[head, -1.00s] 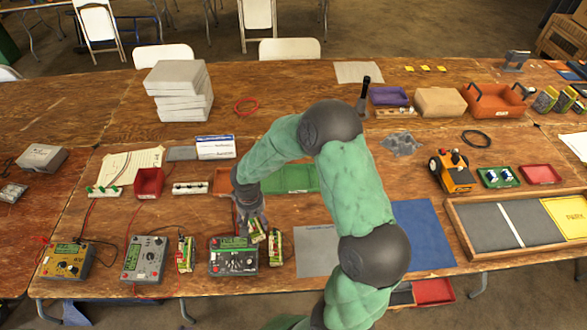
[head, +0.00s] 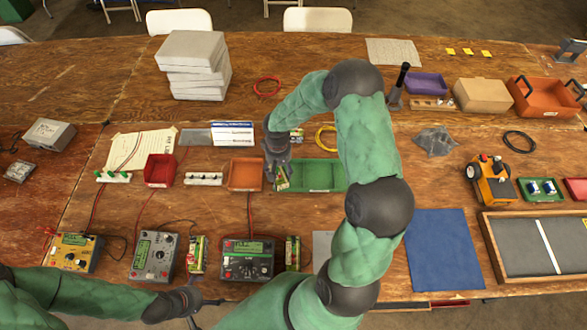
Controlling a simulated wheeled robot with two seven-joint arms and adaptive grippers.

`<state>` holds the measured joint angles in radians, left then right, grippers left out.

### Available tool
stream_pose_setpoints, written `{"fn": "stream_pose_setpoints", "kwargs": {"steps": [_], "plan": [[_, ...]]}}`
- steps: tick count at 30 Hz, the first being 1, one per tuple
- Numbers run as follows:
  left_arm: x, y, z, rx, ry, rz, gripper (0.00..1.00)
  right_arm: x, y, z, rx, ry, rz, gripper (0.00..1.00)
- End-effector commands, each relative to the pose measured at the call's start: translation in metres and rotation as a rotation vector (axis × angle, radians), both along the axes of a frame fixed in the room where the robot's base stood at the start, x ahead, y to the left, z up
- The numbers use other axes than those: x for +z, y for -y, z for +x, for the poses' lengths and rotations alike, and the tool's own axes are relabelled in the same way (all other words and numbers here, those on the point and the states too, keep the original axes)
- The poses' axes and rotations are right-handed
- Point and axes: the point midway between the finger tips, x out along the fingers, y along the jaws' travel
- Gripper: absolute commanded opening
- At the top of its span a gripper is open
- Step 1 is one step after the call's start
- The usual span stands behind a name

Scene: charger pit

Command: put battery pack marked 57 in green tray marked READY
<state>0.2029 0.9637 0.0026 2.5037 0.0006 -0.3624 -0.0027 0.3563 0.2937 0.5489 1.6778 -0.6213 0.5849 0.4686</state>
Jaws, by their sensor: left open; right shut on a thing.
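My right gripper (head: 279,172) is shut on a green and white battery pack (head: 282,184). It holds the pack at the left end of the green tray (head: 318,174); I cannot tell whether the pack touches the tray. The number on the pack and the tray's label are too small to read. My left gripper (head: 205,304) is open and empty at the table's front edge, below the chargers. Two similar packs stand near the chargers, one left (head: 197,254) and one right (head: 292,253) of the dark charger (head: 246,261).
A grey charger (head: 153,257) and a yellow charger (head: 75,252) stand to the left. An orange tray (head: 245,174) sits just left of the green tray, with a red bin (head: 160,170) further left. A blue mat (head: 443,250) lies clear at the right.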

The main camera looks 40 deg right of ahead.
Motion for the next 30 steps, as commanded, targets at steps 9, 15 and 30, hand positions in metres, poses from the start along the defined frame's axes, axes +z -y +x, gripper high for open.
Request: {"fn": "stream_pose_setpoints", "kwargs": {"steps": [9, 15, 30], "plan": [[-0.005, 0.0, 0.0, 0.0, 0.001, 0.0, 1.0, -0.042, 0.048, 0.016, -0.002, 0.0, 0.0, 0.1], [-0.007, 0.0, 0.0, 0.0, 0.001, 0.0, 1.0, -0.057, 0.061, 0.021, -0.001, 0.003, -0.001, 0.1], [-0.014, 0.0, 0.0, 0.0, 0.001, 0.0, 1.0, -0.099, 0.07, 0.024, 0.001, 0.002, -0.001, 0.1]]}}
